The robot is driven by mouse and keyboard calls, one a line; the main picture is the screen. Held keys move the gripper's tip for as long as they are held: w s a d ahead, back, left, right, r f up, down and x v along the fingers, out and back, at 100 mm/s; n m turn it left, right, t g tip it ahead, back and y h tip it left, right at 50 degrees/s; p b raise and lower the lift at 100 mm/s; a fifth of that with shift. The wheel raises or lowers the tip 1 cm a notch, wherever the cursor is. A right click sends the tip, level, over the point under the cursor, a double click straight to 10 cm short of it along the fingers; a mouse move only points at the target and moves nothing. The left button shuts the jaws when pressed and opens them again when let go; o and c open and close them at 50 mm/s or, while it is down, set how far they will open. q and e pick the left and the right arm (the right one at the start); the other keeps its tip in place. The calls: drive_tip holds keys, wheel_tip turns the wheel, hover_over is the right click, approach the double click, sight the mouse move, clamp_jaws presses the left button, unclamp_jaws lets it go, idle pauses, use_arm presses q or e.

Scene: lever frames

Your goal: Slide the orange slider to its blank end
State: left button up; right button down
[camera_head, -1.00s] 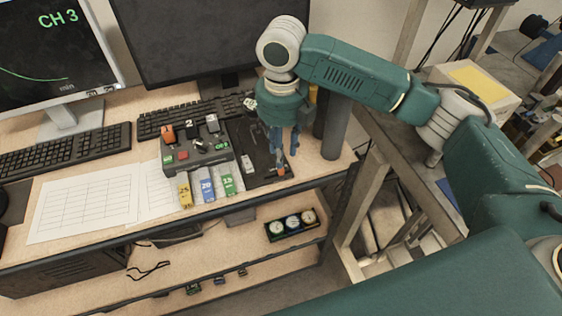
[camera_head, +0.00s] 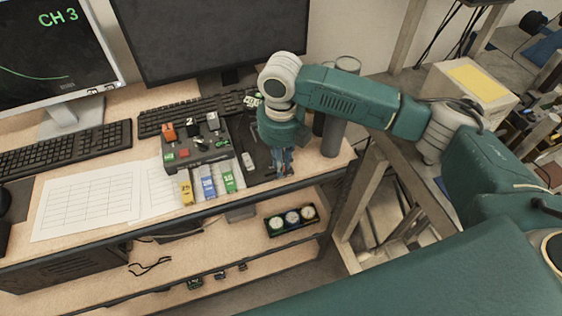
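A dark panel (camera_head: 248,141) lies on the desk to the right of a grey control box (camera_head: 197,160). A small pale piece (camera_head: 248,160) sits on the panel. My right gripper (camera_head: 281,168) points down over the panel's near right end, fingers low and close to its surface. I cannot tell whether they touch anything or are apart. No orange slider can be made out on the panel; the gripper covers the spot where an orange piece showed earlier. An orange knob (camera_head: 168,131) stands on the control box at its far left. My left gripper is not in view.
A dark cylinder (camera_head: 333,137) stands close to the right of my gripper. Three gauges (camera_head: 292,220) sit on the lower shelf.

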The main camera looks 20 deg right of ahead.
sight(266, 175)
drive_tip(key=shift+a+r+p, duration=0.15)
drive_tip(key=shift+a+p, duration=0.55)
drive_tip(key=shift+a, duration=1.35)
drive_tip(key=c, duration=2)
unclamp_jaws()
drive_tip(key=shift+c, duration=0.2)
drive_tip(key=shift+o, duration=1.4)
wheel_tip(266, 175, up, 12)
